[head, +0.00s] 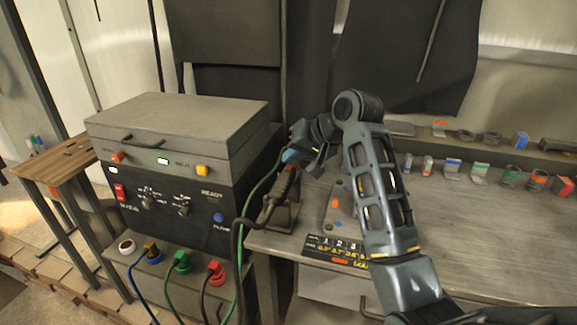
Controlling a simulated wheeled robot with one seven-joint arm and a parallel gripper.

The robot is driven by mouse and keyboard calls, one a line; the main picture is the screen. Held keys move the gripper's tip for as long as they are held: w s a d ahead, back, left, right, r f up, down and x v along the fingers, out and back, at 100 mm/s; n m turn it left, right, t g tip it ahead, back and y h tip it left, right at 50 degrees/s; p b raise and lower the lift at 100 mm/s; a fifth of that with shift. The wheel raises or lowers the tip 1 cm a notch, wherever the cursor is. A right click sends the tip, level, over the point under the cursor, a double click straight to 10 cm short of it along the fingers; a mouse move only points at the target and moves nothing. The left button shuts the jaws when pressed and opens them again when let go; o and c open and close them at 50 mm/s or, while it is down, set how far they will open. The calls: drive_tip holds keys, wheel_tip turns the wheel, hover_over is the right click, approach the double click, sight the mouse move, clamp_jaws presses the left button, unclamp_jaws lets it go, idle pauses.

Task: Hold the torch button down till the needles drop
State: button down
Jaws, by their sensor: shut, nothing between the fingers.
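The torch (282,190) stands in a holder (281,218) at the left end of the bench, its dark handle leaning up. A small blue part (291,155) shows at its upper end, close to my gripper; I cannot tell whether it is the button. My gripper (314,166) is shut and empty, just right of the torch top. Whether it touches the torch is unclear. The welding machine (200,230) stands at left with lit displays, a red switch, an orange and a blue button, and small dials. I cannot make out needles on it.
Cables run from colored plugs on the machine's lower front, and a black hose loops beside the torch. A numbered dark chart (336,250) lies at the bench (480,235) front. Several small colored parts stand in a row at back right. A wooden side table (52,168) is at left.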

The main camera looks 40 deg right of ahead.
drive_tip(key=shift+f, duration=0.45)
idle(2.4)
drive_tip(key=shift+r, duration=0.1)
idle(1.1)
drive_tip(key=shift+r+p, duration=0.75)
drive_tip(key=shift+p, duration=0.3)
wheel_tip(320, 180, up, 3)
drive_tip(key=p, duration=0.2)
drive_tip(key=shift+f+p, duration=0.15)
drive_tip(key=shift+p, duration=0.2)
wheel_tip(320, 180, up, 2)
drive_tip(key=shift+r+p, duration=0.15)
drive_tip(key=shift+p, duration=0.2)
